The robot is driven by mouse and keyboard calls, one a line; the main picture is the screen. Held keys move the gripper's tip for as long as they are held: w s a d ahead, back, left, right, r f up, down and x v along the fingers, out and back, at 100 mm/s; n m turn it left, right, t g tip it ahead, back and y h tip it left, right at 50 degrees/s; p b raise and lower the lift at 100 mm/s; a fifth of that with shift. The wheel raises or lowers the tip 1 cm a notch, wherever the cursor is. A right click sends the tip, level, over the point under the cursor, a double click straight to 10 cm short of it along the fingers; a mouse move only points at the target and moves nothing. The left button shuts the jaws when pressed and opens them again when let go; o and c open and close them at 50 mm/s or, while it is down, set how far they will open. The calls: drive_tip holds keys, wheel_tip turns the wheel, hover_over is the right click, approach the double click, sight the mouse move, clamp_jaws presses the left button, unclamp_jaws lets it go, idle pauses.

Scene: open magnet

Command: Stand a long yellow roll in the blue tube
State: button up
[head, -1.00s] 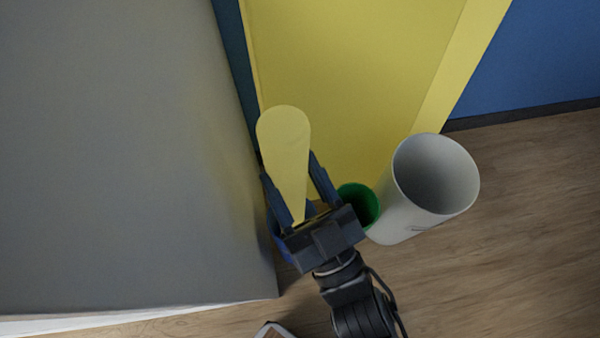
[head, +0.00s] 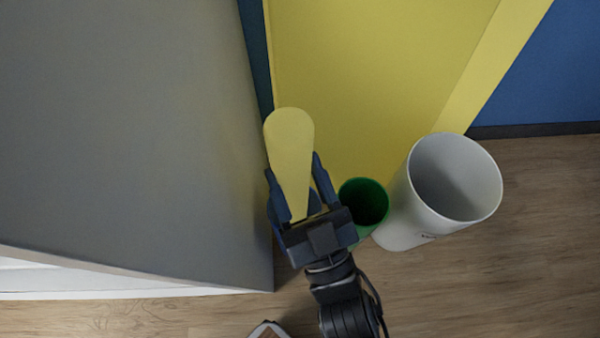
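The long yellow roll (head: 289,145) is in my gripper (head: 295,170), with one dark finger on each side. It stands nearly upright, its wide top end toward the camera. Its lower end narrows downward and is hidden by the gripper body. A small patch of blue, probably the blue tube (head: 314,202), shows between the roll and the right finger. The rest of the tube is hidden under the gripper, so I cannot tell whether the roll's lower end is inside it.
A green tube (head: 364,203) stands just right of the gripper. A larger white bin (head: 402,222) stands right of that. A grey panel (head: 120,140) rises close on the left, and a yellow panel (head: 380,80) stands behind. Wooden floor (head: 530,240) is clear at the right.

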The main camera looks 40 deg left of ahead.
drive_tip(key=shift+f, duration=0.1)
drive_tip(key=o, duration=1.2)
drive_tip(key=shift+c, duration=0.2)
